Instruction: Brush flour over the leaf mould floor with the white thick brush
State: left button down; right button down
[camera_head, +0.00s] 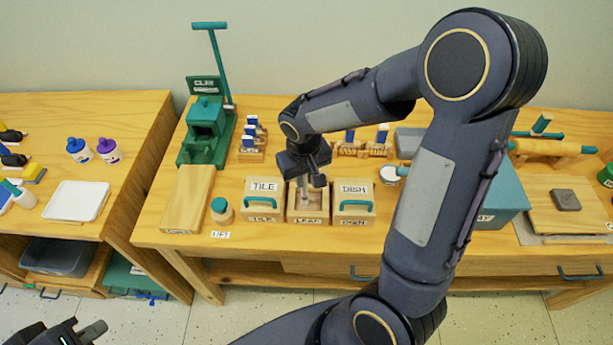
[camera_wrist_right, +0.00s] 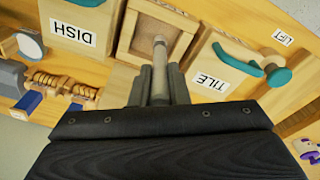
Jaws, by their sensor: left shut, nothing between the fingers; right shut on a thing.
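The leaf mould (camera_head: 309,219) is an open wooden box between the TILE and DISH boxes. In the right wrist view, its pale wooden floor and frame (camera_wrist_right: 124,34) show. My right gripper (camera_head: 305,182) is above the mould, its fingers shut on the brush (camera_wrist_right: 160,62). The brush is a slim pale stick, pointing down into the mould; whether its tip touches the floor I cannot tell. No flour can be made out on the floor. My left gripper (camera_head: 92,330) is at the bottom left corner, shut and empty, partly cut off by the frame.
The TILE box (camera_head: 264,188) and DISH box (camera_head: 354,190) stand close on either side of the mould. A teal press (camera_head: 207,125) stands behind. My right arm hides part of the table.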

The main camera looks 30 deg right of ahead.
jog(key=shift+w+a, duration=0.1)
jog(key=shift+a, duration=0.15)
jog(key=shift+d, duration=0.2)
jog(key=shift+s+d, duration=0.25)
jog(key=shift+d, duration=0.05)
jog(key=shift+s+d, duration=0.1)
jog(key=shift+d, duration=0.05)
jog(key=shift+s+d, duration=0.15)
jog(key=shift+d, duration=0.1)
jog(key=shift+s+d, duration=0.25)
jog(key=shift+d, duration=0.15)
jog(key=shift+w+a+b, duration=0.1)
jog(key=shift+a+b, duration=0.05)
jog(key=shift+b, duration=0.15)
